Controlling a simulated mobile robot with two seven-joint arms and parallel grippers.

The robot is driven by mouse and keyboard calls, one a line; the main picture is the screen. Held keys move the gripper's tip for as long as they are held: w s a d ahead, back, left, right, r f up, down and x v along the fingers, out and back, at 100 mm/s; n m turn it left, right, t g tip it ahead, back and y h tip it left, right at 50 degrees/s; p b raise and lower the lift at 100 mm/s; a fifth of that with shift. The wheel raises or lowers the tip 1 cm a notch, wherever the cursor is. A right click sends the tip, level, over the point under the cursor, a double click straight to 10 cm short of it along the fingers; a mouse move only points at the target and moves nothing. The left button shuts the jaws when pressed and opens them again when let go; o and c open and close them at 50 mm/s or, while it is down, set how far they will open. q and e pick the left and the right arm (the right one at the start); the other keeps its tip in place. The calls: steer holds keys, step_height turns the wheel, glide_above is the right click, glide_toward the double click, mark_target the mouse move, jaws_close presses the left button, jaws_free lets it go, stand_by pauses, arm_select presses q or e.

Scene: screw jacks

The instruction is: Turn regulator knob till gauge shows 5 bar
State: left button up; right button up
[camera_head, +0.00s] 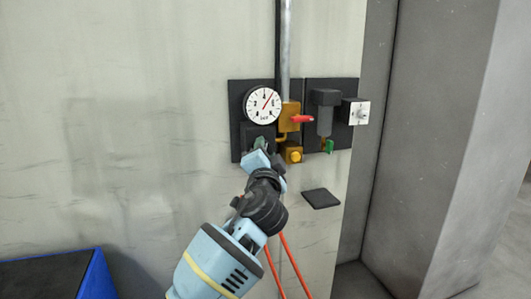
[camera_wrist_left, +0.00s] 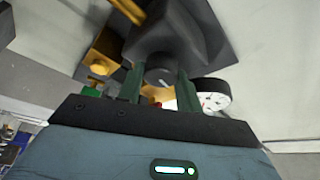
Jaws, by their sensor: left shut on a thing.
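The round white gauge (camera_head: 263,104) is on a black wall panel. Its red needle points up and right, between the 4 and the 6. It also shows in the wrist view (camera_wrist_left: 214,96), at a steep angle. The regulator body (camera_head: 257,133) is the dark block just below the gauge. My left gripper (camera_head: 261,146) is at the front of this block. In the wrist view the dark grey round knob (camera_wrist_left: 158,77) sits between its two green fingers, which are shut on it. In the head view my gripper hides the knob. My right gripper is not in view.
A brass valve with a red lever (camera_head: 302,119) is close to the right of the gauge, below a vertical pipe (camera_head: 286,45). Further right are a grey filter (camera_head: 325,112) and a white switch box (camera_head: 356,112). A blue-edged box (camera_head: 92,276) stands lower left.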

arm_select(q)
steer(key=o, duration=1)
steer(key=shift+s, duration=0.1)
steer(key=v, duration=0.7)
steer(key=shift+s, duration=0.35)
steer(key=shift+f, duration=0.2)
